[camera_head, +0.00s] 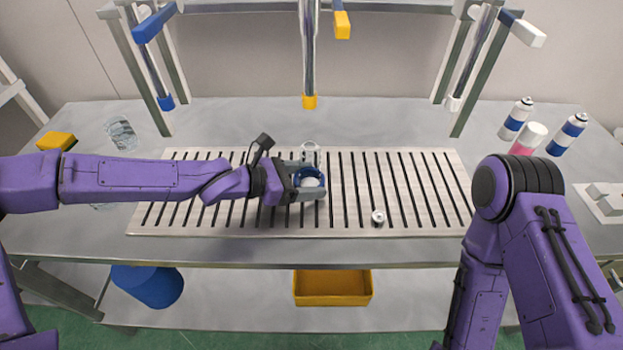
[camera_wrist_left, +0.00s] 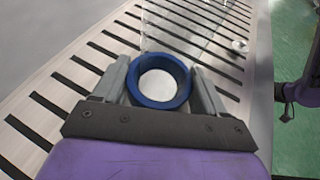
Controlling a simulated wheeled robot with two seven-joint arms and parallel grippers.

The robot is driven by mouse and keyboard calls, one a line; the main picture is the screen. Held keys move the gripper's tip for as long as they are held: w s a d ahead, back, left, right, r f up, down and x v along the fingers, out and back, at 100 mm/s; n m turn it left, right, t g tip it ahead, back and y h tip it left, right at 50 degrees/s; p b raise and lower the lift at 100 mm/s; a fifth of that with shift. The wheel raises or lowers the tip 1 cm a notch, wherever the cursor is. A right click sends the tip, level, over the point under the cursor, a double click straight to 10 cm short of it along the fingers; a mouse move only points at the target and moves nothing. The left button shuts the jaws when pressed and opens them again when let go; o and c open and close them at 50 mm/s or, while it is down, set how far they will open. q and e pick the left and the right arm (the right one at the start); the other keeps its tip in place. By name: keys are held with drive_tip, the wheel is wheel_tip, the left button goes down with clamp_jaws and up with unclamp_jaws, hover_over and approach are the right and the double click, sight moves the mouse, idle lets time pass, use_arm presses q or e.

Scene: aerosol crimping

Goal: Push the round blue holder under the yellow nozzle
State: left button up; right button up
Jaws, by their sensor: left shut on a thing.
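The round blue holder (camera_head: 298,176) stands on the slotted metal plate, with a white round top showing inside its ring. My left gripper (camera_head: 308,184) is shut on it, one finger on each side. In the left wrist view the blue holder (camera_wrist_left: 160,80) sits between the two grey fingers (camera_wrist_left: 161,88). The yellow nozzle (camera_head: 309,102) hangs from a vertical rod at the back, behind the holder and nearly in line with it in the picture. My right arm comes in at the right; its gripper is out of view.
A blue nozzle (camera_head: 166,102) and a white nozzle (camera_head: 453,104) hang at the sides. Spray cans (camera_head: 515,117) stand at the right.

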use_arm(q)
drive_tip(key=shift+w, duration=0.75)
drive_tip(key=o, duration=1.1)
drive_tip(key=shift+a+r+p, duration=0.15)
drive_tip(key=shift+a+p, duration=0.1)
drive_tip(key=shift+p, duration=0.15)
drive_tip(key=p+v, duration=0.3)
drive_tip(key=v, duration=0.6)
drive_tip(key=shift+s+a+r, duration=0.1)
drive_tip(key=shift+s, duration=0.05)
drive_tip(key=shift+s+a, duration=0.2)
drive_tip(key=shift+a, duration=0.15)
